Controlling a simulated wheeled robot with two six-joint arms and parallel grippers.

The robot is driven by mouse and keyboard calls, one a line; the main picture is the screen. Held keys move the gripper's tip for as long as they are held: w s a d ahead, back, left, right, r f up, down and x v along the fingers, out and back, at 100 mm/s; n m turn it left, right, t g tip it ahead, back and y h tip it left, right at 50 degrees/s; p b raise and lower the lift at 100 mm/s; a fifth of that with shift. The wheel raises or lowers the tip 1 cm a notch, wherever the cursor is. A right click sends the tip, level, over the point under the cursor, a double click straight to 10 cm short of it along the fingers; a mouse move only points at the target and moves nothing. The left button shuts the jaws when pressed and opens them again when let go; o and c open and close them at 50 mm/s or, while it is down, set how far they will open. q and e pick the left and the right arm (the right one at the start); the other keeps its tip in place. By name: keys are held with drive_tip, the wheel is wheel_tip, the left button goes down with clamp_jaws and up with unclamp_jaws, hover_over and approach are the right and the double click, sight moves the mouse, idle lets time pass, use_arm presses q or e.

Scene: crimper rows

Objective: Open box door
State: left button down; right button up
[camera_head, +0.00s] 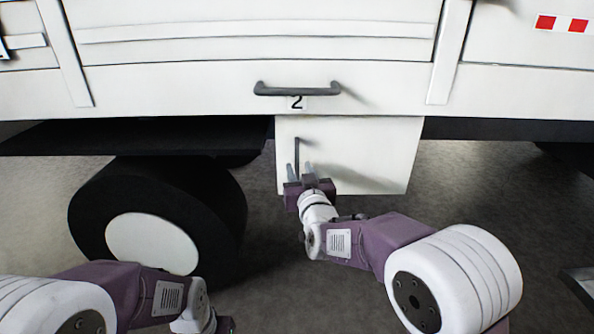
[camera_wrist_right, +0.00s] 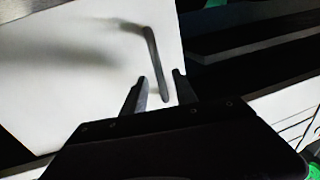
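The box door (camera_head: 365,150) is a white panel under the truck body, and it looks closed. Its dark upright handle (camera_head: 297,150) is near the panel's left edge. My right gripper (camera_head: 301,170) is in front of the handle's lower part, with its fingers apart. In the right wrist view the handle (camera_wrist_right: 155,60) reaches down between the two open fingertips (camera_wrist_right: 160,80) of this gripper; I cannot see contact. The white door (camera_wrist_right: 90,70) fills the left of that view. My left arm is at the bottom left of the head view, and its gripper (camera_head: 222,325) is mostly cut off.
A dark horizontal handle (camera_head: 297,90) with a "2" label (camera_head: 297,103) is on the white side panel above the door. A black wheel (camera_head: 215,205) stands left of the door. The grey floor (camera_head: 460,190) is open to the right.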

sight(297, 165)
drive_tip(key=shift+w+a+b, duration=0.2)
drive_tip(key=shift+w, duration=0.75)
drive_tip(key=shift+w+a+b, duration=0.15)
drive_tip(key=shift+w+b, duration=0.05)
drive_tip(key=shift+w, duration=0.7)
clamp_jaws()
